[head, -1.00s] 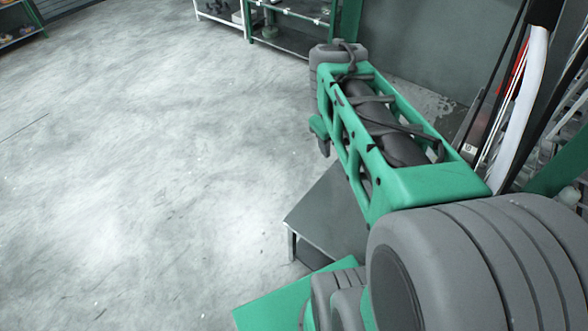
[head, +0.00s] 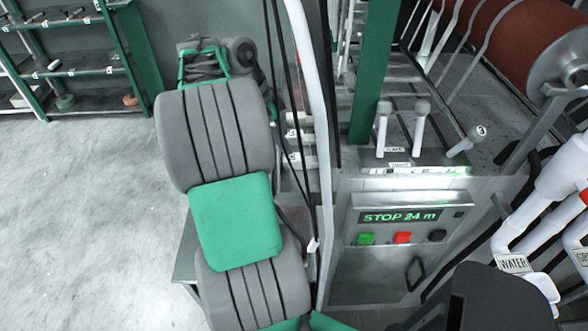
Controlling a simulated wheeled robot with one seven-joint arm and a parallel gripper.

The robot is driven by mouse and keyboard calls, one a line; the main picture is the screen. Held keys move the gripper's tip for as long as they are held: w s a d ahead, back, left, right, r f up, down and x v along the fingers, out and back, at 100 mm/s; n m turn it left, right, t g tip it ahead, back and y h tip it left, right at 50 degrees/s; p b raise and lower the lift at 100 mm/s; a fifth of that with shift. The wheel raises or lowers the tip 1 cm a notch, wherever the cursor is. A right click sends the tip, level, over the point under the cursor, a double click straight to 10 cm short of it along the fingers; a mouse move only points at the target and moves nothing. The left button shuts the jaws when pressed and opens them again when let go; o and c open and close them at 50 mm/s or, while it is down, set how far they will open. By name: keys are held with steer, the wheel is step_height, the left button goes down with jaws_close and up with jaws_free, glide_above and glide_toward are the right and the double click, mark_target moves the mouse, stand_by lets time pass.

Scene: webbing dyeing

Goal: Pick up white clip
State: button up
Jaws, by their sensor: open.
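I cannot make out the white clip for certain. A small white piece (head: 313,245) hangs at the lower end of a thin cord beside the machine, too small to identify. Several pale labelled pieces (head: 300,160) sit behind it, partly hidden by my arm and the cords. My grey and green arm fills the left middle of the head view.
A control panel (head: 397,245) reads "STOP 24 m" and has green, red and black buttons. Levers (head: 420,127) stand above it. White pipes labelled "WATER" (head: 514,262) are at right, a red-brown roll (head: 515,45) above. Shelves (head: 75,60) stand upper left; the floor (head: 80,200) is clear.

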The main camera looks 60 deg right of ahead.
mark_target(299, 156)
steer(key=shift+m, duration=0.5)
steer(key=x, duration=0.8)
steer(key=shift+s+d, duration=0.25)
steer(key=shift+s, duration=0.15)
steer(key=shift+c, duration=0.6)
jaws_close()
